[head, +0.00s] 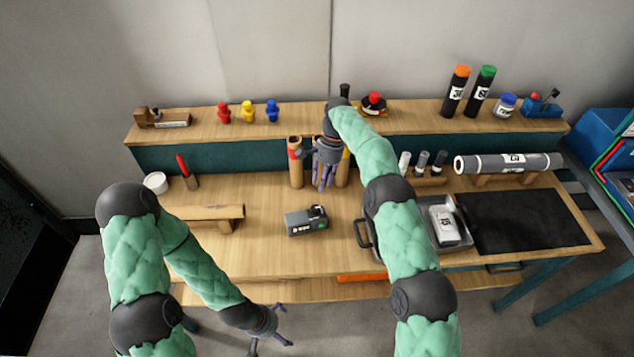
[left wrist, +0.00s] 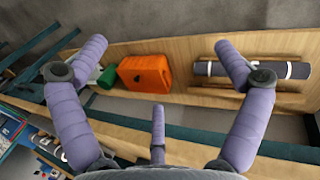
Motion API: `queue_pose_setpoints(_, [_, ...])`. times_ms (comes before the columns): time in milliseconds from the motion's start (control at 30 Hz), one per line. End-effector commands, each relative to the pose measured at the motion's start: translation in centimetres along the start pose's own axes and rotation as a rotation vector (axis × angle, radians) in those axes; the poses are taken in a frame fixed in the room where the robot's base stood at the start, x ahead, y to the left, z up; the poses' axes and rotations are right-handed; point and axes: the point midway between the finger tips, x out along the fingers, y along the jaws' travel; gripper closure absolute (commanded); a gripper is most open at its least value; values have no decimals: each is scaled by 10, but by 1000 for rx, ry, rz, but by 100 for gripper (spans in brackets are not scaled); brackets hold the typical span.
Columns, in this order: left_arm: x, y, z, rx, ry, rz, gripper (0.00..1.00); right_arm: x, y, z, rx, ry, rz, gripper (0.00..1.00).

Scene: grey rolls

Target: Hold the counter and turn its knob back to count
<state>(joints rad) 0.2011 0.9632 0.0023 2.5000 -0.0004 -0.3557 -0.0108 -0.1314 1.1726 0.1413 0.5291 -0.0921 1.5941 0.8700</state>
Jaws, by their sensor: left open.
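The counter (head: 306,220) looks to be the small dark grey device lying on the middle of the bench, with a light label, a black part on top and a green spot at its right end. My left gripper (head: 270,344) is open and empty, low in front of the bench and well apart from the counter. Its spread purple fingers also show in the left wrist view (left wrist: 158,75). My right gripper (head: 325,183) points down over the bench behind the counter, close to upright brown tubes (head: 296,172). Its fingers are too small to judge.
A grey tray (head: 458,240) holding a labelled block and a black mat (head: 525,220) lie to the right. A roll cradle (head: 205,212) stands left. In the left wrist view, an orange case (left wrist: 145,74) and a grey roll (left wrist: 258,69) lie on a wooden shelf.

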Motion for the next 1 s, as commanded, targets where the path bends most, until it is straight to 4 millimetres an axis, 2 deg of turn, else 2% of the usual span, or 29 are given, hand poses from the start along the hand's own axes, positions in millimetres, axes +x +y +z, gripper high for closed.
queue_pose_setpoints(167, [-4, 10, -17, 162, -23, 7, 0, -2, 0, 0, 0, 1, -1, 61])
queue_pose_setpoints(367, [-21, 33, -53, 581, -97, 22, 0, -2, 0, 0, 0, 1, -1, 61])
queue_pose_setpoints(567, [-54, 57, -92, 1035, -182, 34, 0, -2, 0, 0, 0, 1, -1, 61])
queue_pose_setpoints(667, [-75, 72, -116, 1252, -218, 38, 0, -2, 0, 0, 0, 1, -1, 61])
queue_pose_setpoints(800, [-103, 99, -161, 1479, -215, 38, 0, -1, 0, 0, 0, 1, -1, 61])
queue_pose_setpoints(1000, [-121, 138, -229, 1545, -88, 24, 0, -1, 0, 0, 0, 1, -1, 61])
